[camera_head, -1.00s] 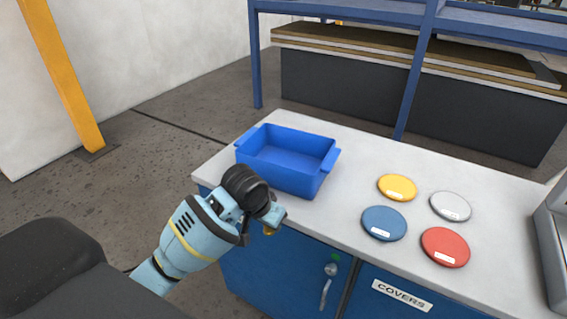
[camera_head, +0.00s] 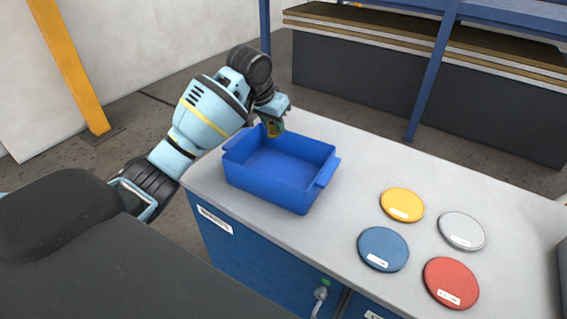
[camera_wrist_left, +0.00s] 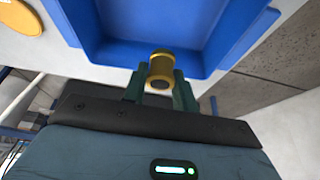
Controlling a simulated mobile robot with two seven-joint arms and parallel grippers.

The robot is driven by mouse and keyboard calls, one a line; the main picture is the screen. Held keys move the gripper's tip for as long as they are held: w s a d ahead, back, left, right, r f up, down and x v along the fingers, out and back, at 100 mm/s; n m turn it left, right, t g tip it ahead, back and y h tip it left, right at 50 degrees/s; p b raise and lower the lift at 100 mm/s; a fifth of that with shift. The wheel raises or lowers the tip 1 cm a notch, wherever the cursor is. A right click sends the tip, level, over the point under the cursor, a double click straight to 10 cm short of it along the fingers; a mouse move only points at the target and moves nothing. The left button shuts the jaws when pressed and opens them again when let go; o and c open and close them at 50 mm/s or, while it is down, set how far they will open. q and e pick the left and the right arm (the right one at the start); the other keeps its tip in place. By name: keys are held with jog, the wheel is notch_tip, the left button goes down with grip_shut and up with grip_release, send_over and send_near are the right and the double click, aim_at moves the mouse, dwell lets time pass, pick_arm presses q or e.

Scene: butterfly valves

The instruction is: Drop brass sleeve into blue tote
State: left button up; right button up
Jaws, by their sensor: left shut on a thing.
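The blue tote (camera_head: 268,196) stands on the light grey worktop near its left end, and its inside looks empty. My left gripper (camera_head: 274,129) is over the tote's far left rim, shut on the brass sleeve (camera_head: 272,130). In the left wrist view the brass sleeve (camera_wrist_left: 161,66) sits between the two dark green fingertips (camera_wrist_left: 160,78), with the blue tote (camera_wrist_left: 112,62) around and behind it. The sleeve appears above the tote's edge, and its exact height over the tote is hard to tell. My right gripper is not in view.
Four flat discs, yellow (camera_head: 402,204), grey (camera_head: 461,230), blue (camera_head: 383,249) and red (camera_head: 451,283), lie right of the tote on the worktop (camera_head: 340,262). A blue rack post (camera_head: 432,80) stands behind. A yellow post (camera_head: 70,70) is at the far left.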

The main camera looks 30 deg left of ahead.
aim_at(271, 137)
pick_arm(q)
jog(key=shift+s+f, duration=0.2)
jog(key=shift+f, duration=0.2)
jog(key=shift+w+f, duration=0.1)
jog(key=shift+f, duration=2.5)
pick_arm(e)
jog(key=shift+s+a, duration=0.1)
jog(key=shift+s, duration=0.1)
pick_arm(q)
jog(key=o, duration=1.1)
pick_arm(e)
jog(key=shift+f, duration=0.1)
pick_arm(q)
jog(key=shift+r, duration=0.1)
jog(key=v, duration=0.7)
jog(key=shift+r, duration=0.35)
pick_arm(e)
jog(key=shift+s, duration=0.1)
